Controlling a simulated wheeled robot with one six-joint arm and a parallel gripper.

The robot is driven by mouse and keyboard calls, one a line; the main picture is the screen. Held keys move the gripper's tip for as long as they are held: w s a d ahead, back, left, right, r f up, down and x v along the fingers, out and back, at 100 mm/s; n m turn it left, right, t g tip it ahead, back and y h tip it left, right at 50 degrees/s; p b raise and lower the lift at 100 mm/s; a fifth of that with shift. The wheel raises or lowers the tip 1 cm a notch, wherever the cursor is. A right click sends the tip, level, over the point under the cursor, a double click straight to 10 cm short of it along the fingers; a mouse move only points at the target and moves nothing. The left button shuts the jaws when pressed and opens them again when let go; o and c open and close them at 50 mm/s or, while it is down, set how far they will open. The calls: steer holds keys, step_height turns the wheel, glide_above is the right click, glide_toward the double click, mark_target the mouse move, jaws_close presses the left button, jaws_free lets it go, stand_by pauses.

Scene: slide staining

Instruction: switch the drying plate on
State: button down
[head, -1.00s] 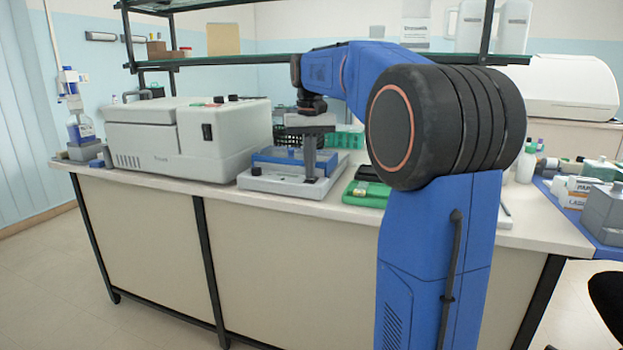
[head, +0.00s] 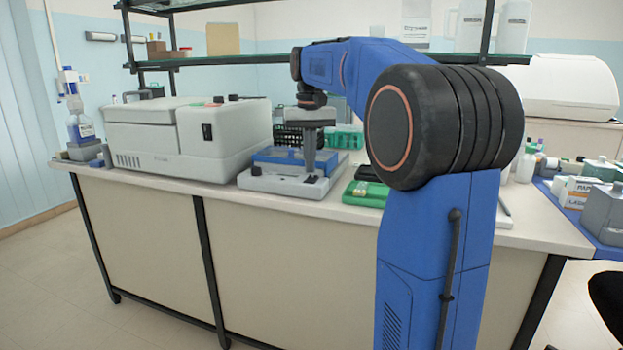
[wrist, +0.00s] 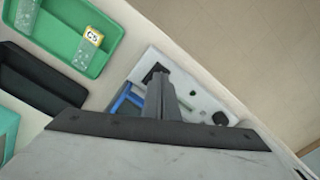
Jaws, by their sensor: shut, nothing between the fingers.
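The drying plate (head: 258,182) is a low pale unit with a blue frame (head: 270,154), near the front edge of the bench. In the wrist view its pale front panel (wrist: 205,104) bears a black knob (wrist: 220,118) and a small dark green spot (wrist: 193,92). I cannot tell which of them is the switch or whether the plate is on. My gripper (head: 310,174) points down over the panel, shut and empty. Its fingers (wrist: 157,80) hide part of the panel and frame in the wrist view. I cannot tell whether the tips touch the panel.
A large grey machine (head: 185,137) stands close left of the plate. Green trays (wrist: 85,35) and a black item (wrist: 35,75) lie to its right on the bench. A glass shelf (head: 225,60) runs above. The bench's front edge is close.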

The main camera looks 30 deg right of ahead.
mark_target(310, 180)
steer(key=shift+r, duration=2.4)
steer(key=s+a+f+n+t, duration=0.1)
steer(key=s+a+f, duration=0.4)
steer(key=s, duration=0.3)
steer(key=s+a+f+n+t, duration=0.1)
steer(key=s+a+f, duration=0.4)
steer(key=s, duration=0.2)
steer(key=s+a+f+n+t, duration=0.1)
steer(key=s+a+f, duration=0.2)
steer(key=s+f, duration=0.4)
steer(key=s+a+f+n+t, duration=0.1)
steer(key=s+a+f, duration=0.1)
steer(key=s+f, duration=0.6)
step_height(310, 180, down, 2)
steer(key=shift+s+a+f+t, duration=0.15)
steer(key=shift+a+f+t, duration=0.1)
steer(key=shift+a+t, duration=0.15)
